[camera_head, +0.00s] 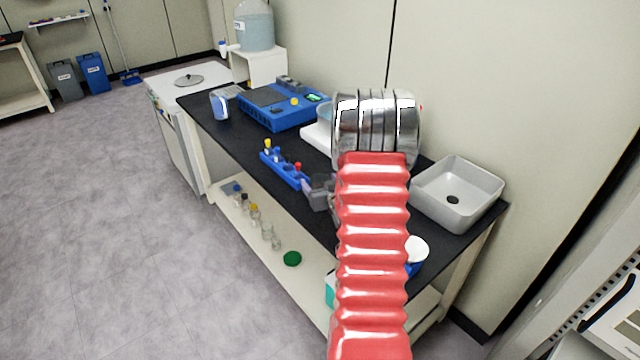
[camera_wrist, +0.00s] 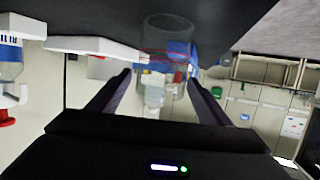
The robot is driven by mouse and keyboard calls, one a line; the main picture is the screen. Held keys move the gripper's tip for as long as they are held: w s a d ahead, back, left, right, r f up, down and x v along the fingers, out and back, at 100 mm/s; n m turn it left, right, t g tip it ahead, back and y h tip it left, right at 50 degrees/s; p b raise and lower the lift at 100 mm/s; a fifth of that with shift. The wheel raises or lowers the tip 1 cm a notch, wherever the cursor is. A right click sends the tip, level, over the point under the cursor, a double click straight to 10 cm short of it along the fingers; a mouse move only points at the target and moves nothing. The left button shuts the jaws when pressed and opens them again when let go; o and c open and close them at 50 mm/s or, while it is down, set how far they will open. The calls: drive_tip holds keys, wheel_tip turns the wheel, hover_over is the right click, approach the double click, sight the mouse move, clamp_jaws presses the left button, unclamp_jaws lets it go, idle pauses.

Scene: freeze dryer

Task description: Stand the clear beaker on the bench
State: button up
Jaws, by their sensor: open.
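The clear beaker (camera_wrist: 166,50) is in the wrist view, which looks upside down, with the dark bench top (camera_wrist: 90,15) along the upper edge. The beaker's end lies against the dark bench; whether it touches the surface is hard to tell. My gripper (camera_wrist: 160,80) is open, with one dark finger on either side of the beaker and gaps visible. In the head view my arm hides most of the gripper; a greyish clear shape (camera_head: 320,193) shows beside it on the bench (camera_head: 225,138), probably the beaker.
A blue rack (camera_head: 285,170) with coloured-cap vials stands left of my arm. Behind it are a blue device (camera_head: 280,107) and a blue-white item (camera_head: 219,104).

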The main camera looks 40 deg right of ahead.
drive_tip(key=v, duration=1.2)
drive_tip(key=shift+r, duration=0.1)
idle(0.6)
drive_tip(key=w+a+r+n+g+y, duration=0.1)
drive_tip(key=a+r+g, duration=0.1)
drive_tip(key=a+r, duration=0.5)
drive_tip(key=w+a+r+n+g+y, duration=0.15)
drive_tip(key=a+r, duration=0.25)
drive_tip(key=a, duration=0.8)
drive_tip(key=s+a+r+n+g+y, duration=0.1)
drive_tip(key=s+a+r+g+y, duration=0.1)
drive_tip(key=s+a, duration=0.6)
drive_tip(key=s+a+r+n+g+y, duration=0.1)
drive_tip(key=s+a+r+n+y, duration=0.1)
drive_tip(key=s+a, duration=0.6)
drive_tip(key=a+r, duration=0.1)
drive_tip(key=a, duration=0.4)
drive_tip(key=shift+s+g, duration=0.35)
drive_tip(key=shift+s, duration=0.05)
